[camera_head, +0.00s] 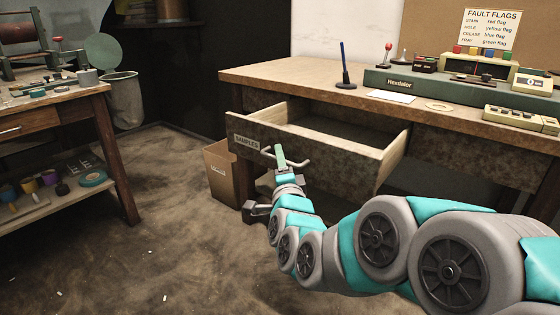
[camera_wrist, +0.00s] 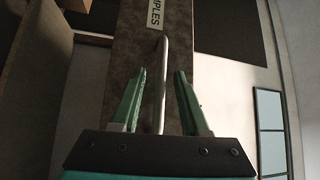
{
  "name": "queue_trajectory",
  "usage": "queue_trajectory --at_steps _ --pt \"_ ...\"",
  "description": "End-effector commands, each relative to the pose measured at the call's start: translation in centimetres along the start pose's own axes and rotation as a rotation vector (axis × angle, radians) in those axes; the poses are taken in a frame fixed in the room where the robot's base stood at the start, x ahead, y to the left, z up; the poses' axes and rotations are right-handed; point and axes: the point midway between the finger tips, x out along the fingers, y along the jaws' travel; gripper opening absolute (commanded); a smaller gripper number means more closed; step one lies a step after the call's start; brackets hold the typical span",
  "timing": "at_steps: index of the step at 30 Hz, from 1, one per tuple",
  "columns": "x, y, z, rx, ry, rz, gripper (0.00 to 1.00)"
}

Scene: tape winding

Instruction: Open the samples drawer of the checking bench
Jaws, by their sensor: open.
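The samples drawer (camera_head: 345,162) of the checking bench (camera_head: 250,75) stands pulled out, and its visible inside looks empty. Its mottled brown front carries a SAMPLES label (camera_head: 246,142), also in the wrist view (camera_wrist: 153,14). A pale metal bar handle (camera_head: 298,162) is on the front. My gripper (camera_head: 280,157) is at this handle. In the wrist view, the handle bar (camera_wrist: 161,95) runs between the two green fingers of my gripper (camera_wrist: 161,73). The fingers are apart, with a gap visible on each side of the bar.
A cardboard box (camera_head: 222,172) stands on the floor by the bench's left end. A wooden workbench (camera_head: 60,115) stands at the left, with a bin (camera_head: 124,100) behind it. A green console (camera_head: 430,85) sits on the checking bench. The floor between the benches is mostly clear.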

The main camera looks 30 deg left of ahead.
Motion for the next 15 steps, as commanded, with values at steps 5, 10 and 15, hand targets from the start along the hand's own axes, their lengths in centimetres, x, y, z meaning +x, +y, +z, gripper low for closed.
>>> queue_trajectory --at_steps 5,10,15 --pt "-1.0 0.1 0.0 0.001 0.000 0.001 0.45" --pt "-3.1 0.0 0.0 0.002 -0.002 0.002 0.45" --pt "-5.7 0.0 0.1 0.001 -0.002 0.001 0.45"
